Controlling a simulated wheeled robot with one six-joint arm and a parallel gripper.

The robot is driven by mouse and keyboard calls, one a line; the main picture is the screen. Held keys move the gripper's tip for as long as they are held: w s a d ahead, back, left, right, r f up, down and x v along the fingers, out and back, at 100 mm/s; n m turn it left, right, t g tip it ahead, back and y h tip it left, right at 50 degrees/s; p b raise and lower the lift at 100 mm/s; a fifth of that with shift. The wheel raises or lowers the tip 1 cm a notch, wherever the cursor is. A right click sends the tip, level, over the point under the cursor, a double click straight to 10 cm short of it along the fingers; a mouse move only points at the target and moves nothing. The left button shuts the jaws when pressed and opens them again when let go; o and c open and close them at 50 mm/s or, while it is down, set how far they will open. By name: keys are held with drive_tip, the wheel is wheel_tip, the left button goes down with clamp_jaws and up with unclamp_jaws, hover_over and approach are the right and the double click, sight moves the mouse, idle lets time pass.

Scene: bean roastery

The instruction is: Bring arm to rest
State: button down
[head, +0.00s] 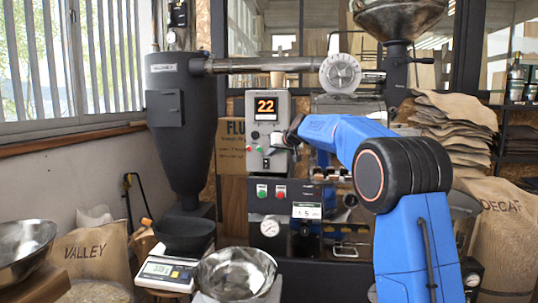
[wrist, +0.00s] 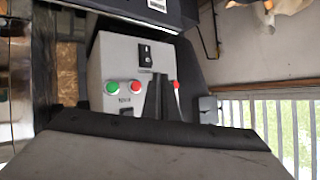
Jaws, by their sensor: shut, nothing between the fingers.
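My blue arm reaches up from the lower right in the head view and bends left at a black joint. My gripper (head: 291,134) is in front of the right side of a grey control box (head: 265,107) with an orange display reading 22. In the wrist view the dark fingers of my gripper (wrist: 158,98) are together and empty, in front of the box's face (wrist: 115,62). A green button (wrist: 111,87) and a red button (wrist: 136,87) show left of the fingers. Whether the fingers touch the box I cannot tell.
A dark hopper (head: 181,110) stands left, above a scale (head: 165,272). A steel bowl (head: 236,273) is at front centre, another bowl (head: 22,245) at far left. A horizontal pipe (head: 262,65) and dial cross above the box. Sacks (head: 505,225) stand right.

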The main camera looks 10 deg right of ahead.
drive_tip(key=s+d+f+g+h, duration=0.1)
drive_tip(key=s+f+g, duration=0.15)
drive_tip(key=s, duration=1.55)
drive_tip(key=s+d+f+g+h, duration=0.1)
drive_tip(key=s+f, duration=0.2)
drive_tip(key=s, duration=1.5)
drive_tip(key=s+d+f+g, duration=0.1)
drive_tip(key=s+f, duration=0.6)
drive_tip(key=s, duration=0.4)
drive_tip(key=s+d+f+g+h, duration=0.1)
drive_tip(key=s+d+f, duration=0.1)
drive_tip(key=s+f, duration=0.5)
drive_tip(key=s+d+f+m+g+h, duration=0.1)
drive_tip(key=s+f, duration=0.6)
drive_tip(key=s, duration=1)
drive_tip(key=shift+d, duration=0.35)
drive_tip(key=shift+w+r, duration=0.1)
